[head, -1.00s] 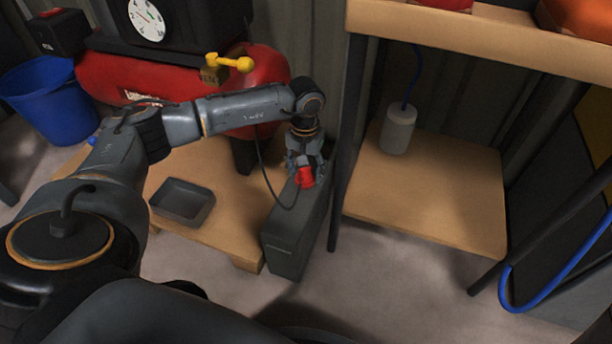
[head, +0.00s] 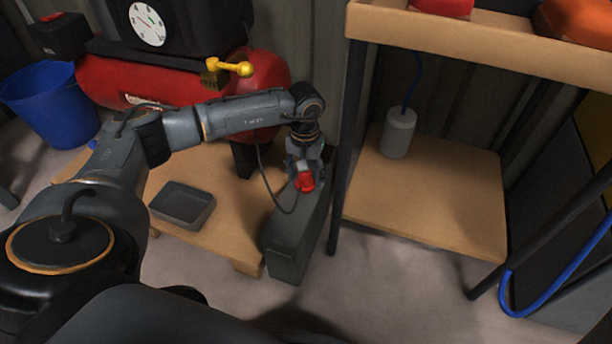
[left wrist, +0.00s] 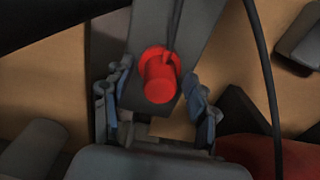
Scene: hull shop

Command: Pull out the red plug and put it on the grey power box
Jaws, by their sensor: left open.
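The red plug (head: 305,182) is at the top of the tall grey power box (head: 290,245), which stands upright beside the wooden platform. A dark cable loops from the plug up toward the red tank. My left gripper (head: 304,166) is over the box top, right at the plug. In the left wrist view the red plug (left wrist: 160,82) is between the two spread fingers of my left gripper (left wrist: 158,92), with the grey box top (left wrist: 205,25) behind it. Gaps show on both sides of the plug. Whether the plug is fully seated cannot be told. My right gripper is not in view.
A shallow grey tray (head: 182,205) sits on the low wooden platform (head: 222,232). A red tank (head: 270,70) with a yellow valve (head: 232,67) is behind my arm. A table leg (head: 347,150) rises close right of the box. A pale cylinder (head: 398,134) stands on the lower shelf.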

